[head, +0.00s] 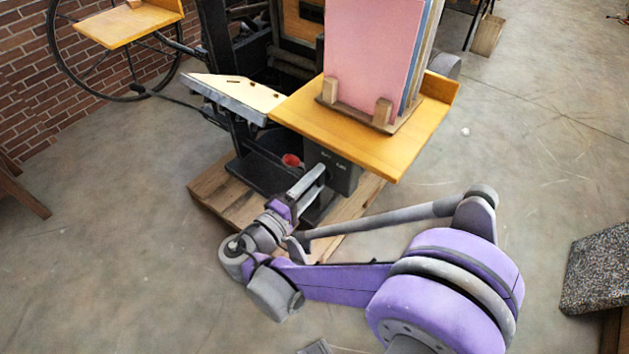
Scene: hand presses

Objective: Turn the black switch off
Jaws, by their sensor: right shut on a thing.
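The black switch (345,178) is on a dark box under the front edge of the press's wooden shelf, with small pale markings on its upper face. My right gripper (317,174) reaches up to it from the lower left, and its fingers are shut at the box's left side. The part between the fingertips is mostly hidden by the gripper, so I cannot tell the switch's position. My left gripper is not in view.
The wooden shelf (385,135) overhangs the switch and carries a stand of pink and blue sheets (368,55). The black press stands on a wooden pallet (222,192). A red round part (291,160) sits left of the switch.

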